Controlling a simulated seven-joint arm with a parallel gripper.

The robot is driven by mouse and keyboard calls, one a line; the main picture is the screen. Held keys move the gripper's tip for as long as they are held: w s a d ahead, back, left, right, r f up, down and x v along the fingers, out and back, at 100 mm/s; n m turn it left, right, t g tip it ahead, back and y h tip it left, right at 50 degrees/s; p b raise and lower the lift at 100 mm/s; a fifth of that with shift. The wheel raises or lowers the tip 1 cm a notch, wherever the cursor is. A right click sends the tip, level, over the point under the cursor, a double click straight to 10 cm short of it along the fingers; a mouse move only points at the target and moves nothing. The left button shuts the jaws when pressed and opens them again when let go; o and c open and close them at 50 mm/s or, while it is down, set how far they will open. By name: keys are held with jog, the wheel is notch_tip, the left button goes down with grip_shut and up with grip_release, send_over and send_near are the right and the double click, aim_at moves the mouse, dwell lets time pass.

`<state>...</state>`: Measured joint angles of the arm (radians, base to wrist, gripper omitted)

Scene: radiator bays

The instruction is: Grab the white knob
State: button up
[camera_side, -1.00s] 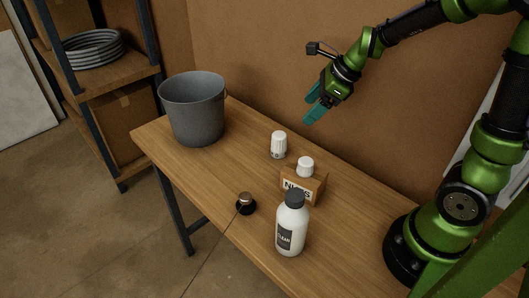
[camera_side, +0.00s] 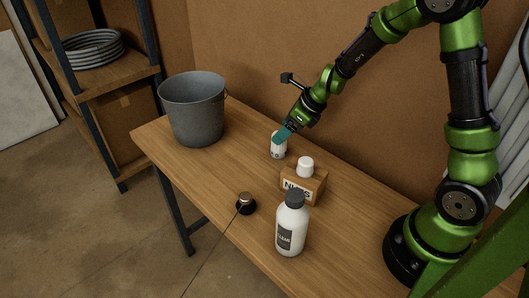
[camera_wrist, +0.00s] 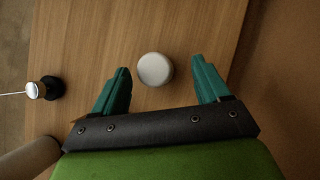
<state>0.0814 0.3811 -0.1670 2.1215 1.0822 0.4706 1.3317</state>
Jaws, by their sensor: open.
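A white knob (camera_side: 277,151) stands upright on the wooden table. Its round top (camera_wrist: 154,69) shows in the wrist view between the two teal fingers, slightly nearer the left one, with a gap on both sides. My gripper (camera_side: 281,135) is open, tilted down, with its fingers over the knob and hiding part of it in the side view. A second white knob (camera_side: 305,166) sits on a wooden block (camera_side: 317,188) with a label, to the right of my gripper.
A white bottle (camera_side: 291,229) with a dark cap stands at the front. A small dark piece with a metal top (camera_side: 246,203) sits near the front edge, with a thin line. A grey bucket (camera_side: 192,113) stands at the left. The wall is behind the table.

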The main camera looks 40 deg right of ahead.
jog(key=x, duration=0.5)
jog(key=shift+s+a+f, duration=0.1)
jog(key=shift+s+a, duration=0.2)
